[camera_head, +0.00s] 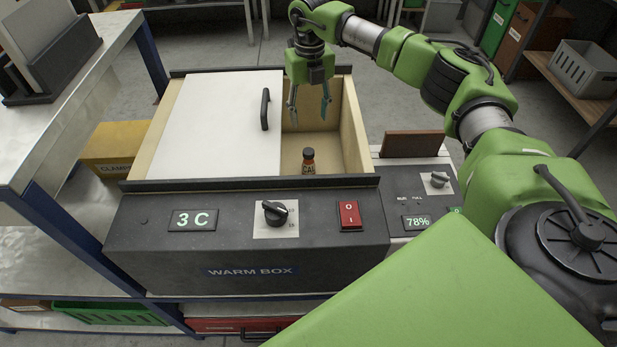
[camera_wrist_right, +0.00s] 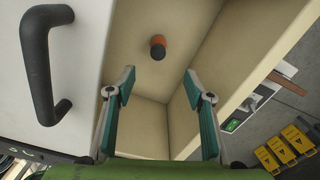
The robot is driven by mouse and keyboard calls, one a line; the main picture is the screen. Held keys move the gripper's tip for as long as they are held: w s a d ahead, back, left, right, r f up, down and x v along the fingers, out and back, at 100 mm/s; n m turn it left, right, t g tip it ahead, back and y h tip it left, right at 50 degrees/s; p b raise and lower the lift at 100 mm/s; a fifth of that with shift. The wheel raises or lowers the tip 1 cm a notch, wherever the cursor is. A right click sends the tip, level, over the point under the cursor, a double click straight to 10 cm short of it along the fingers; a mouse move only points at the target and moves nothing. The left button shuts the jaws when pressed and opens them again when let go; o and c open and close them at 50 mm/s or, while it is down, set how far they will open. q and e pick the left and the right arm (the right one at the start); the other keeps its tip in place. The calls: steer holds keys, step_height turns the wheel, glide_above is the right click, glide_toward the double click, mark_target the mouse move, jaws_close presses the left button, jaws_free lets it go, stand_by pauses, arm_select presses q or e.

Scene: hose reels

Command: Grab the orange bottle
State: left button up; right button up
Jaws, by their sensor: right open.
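The orange bottle (camera_head: 308,162) has a dark cap and stands upright inside the warm box (camera_head: 245,232), near the front wall of its open right part. In the right wrist view the bottle (camera_wrist_right: 158,48) shows from above, with its cap towards the camera. My right gripper (camera_head: 309,115) is open and empty over the box opening, behind the bottle in the head view. In the right wrist view its fingers (camera_wrist_right: 157,85) are spread and the bottle lies beyond the tips, apart from them. My left gripper is not in view.
A white sliding lid (camera_head: 222,125) with a black handle (camera_head: 265,109) covers the left part of the box. The handle also shows close to the gripper in the right wrist view (camera_wrist_right: 42,65). Wooden walls (camera_head: 355,130) bound the opening. A yellow bin (camera_head: 112,148) stands at left.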

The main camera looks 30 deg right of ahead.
steer(key=b, duration=0.3)
glide_above(309, 150)
step_height(309, 150, down, 5)
steer(key=shift+w+d+r, duration=0.1)
steer(key=shift+r, duration=0.05)
steer(key=shift+f, duration=0.5)
step_height(309, 150, down, 8)
steer(key=shift+r+b, duration=0.15)
steer(key=shift+b, duration=0.45)
steer(key=shift+a+f+b, duration=0.15)
steer(key=shift+f+b, duration=0.05)
steer(key=shift+f, duration=1.25)
steer(key=shift+a+f+b, duration=0.1)
steer(key=shift+f+b, duration=0.05)
steer(key=shift+f, duration=1.3)
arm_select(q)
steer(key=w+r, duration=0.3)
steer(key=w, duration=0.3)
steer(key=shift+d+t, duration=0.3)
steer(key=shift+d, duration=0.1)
arm_select(e)
steer(key=c, duration=1.2)
